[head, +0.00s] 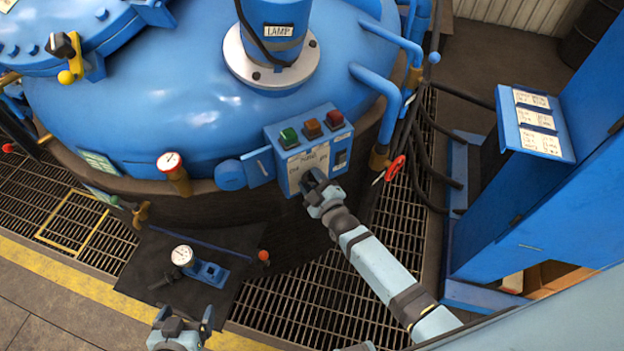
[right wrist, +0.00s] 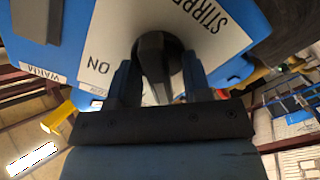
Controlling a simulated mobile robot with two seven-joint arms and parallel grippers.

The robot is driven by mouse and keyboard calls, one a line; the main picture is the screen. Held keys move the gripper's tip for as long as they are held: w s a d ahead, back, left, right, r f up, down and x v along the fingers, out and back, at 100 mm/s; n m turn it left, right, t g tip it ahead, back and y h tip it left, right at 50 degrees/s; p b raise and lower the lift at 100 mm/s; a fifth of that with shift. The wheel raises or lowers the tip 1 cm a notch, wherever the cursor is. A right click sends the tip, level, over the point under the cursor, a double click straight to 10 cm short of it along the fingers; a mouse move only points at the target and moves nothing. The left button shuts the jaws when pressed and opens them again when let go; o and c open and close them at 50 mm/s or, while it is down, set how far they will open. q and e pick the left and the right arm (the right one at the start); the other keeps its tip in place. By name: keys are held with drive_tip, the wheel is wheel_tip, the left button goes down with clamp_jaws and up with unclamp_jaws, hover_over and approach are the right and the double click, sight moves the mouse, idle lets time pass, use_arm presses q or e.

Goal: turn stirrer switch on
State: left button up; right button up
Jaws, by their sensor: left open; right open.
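The blue control box (head: 283,178) is fixed to the side of the furnace and bears a white label. My right gripper (head: 316,184) is at the lower front of this box and covers part of it. In the right wrist view, the black stirrer switch knob (right wrist: 153,62) sits on a white plate (right wrist: 100,62) reading "STIRR…" and "ON". My right gripper's fingers (right wrist: 158,78) stand open, one on each side of the knob; I cannot tell whether they touch it. My left gripper (head: 183,325) is open and empty at the bottom of the head view, away from the box.
Green (head: 289,137), orange-brown (head: 312,129) and red (head: 334,118) buttons top the box. A black mat (head: 140,255) holds a gauge (head: 182,256). A blue cabinet (head: 540,215) stands at the right.

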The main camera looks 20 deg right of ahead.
clamp_jaws()
drive_tip(key=shift+m, duration=0.4)
drive_tip(key=m, duration=0.3)
drive_tip(key=shift+d+m, duration=0.2)
drive_tip(key=shift+m, duration=0.2)
drive_tip(key=m, duration=0.4)
drive_tip(key=shift+d, duration=0.1)
drive_tip(key=m, duration=0.3)
drive_tip(key=m+b, duration=0.1)
drive_tip(key=m, duration=0.1)
drive_tip(key=shift+w+d+m, duration=0.1)
drive_tip(key=shift+d+m, duration=0.1)
drive_tip(key=shift+m, duration=0.2)
drive_tip(key=shift+d+m+b, duration=0.1)
drive_tip(key=shift+m+b, duration=0.35)
drive_tip(key=shift+m, duration=1.45)
